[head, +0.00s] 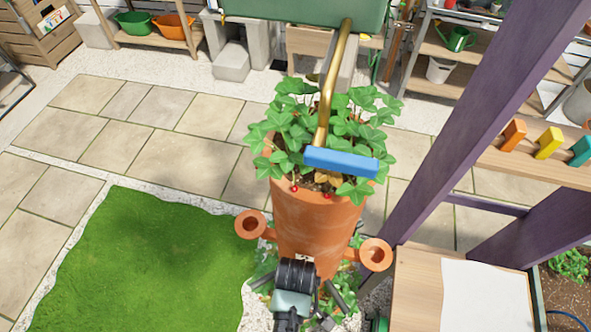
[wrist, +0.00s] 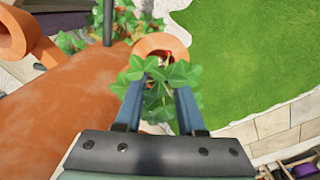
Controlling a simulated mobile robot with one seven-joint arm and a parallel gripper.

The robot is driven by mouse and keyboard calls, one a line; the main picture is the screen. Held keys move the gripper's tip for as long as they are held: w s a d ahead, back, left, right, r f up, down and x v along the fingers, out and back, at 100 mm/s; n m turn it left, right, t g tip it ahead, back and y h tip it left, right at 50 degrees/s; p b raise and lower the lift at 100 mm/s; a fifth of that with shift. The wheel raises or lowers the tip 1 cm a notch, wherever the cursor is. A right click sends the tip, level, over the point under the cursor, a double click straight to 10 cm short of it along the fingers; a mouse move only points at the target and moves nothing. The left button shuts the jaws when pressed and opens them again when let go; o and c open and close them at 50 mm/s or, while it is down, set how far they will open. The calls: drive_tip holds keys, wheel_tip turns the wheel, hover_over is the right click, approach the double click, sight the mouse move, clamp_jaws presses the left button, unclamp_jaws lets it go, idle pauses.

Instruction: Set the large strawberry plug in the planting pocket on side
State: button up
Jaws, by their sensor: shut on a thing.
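The tall terracotta pot (head: 310,225) stands upright, with a side pocket on its left (head: 250,224) and another on its right (head: 375,254). In the wrist view, my gripper (wrist: 161,88) is shut on the large strawberry plug (wrist: 160,98), whose green lobed leaves show between and beyond the fingers. Its root end is hidden. A round pocket mouth (wrist: 150,42) lies just beyond the leaves, with a small red spot in it. I cannot tell whether the plug touches it. In the head view, my wrist is low in front of the pot.
Leafy plants (head: 285,125) fill the pot's top. A brass spout (head: 335,75) with a blue bar (head: 342,162) hangs over them. A purple post (head: 480,110) and wooden bench (head: 420,290) stand at right. Grass (head: 150,260) is open at left.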

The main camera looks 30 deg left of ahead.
drive_tip(key=shift+f+b, duration=0.7)
drive_tip(key=shift+f, duration=0.4)
drive_tip(key=o, duration=1.2)
drive_tip(key=shift+o, duration=0.2)
drive_tip(key=shift+r, duration=0.1)
wheel_tip(320, 180, up, 9)
drive_tip(key=p, duration=0.9)
idle(0.5)
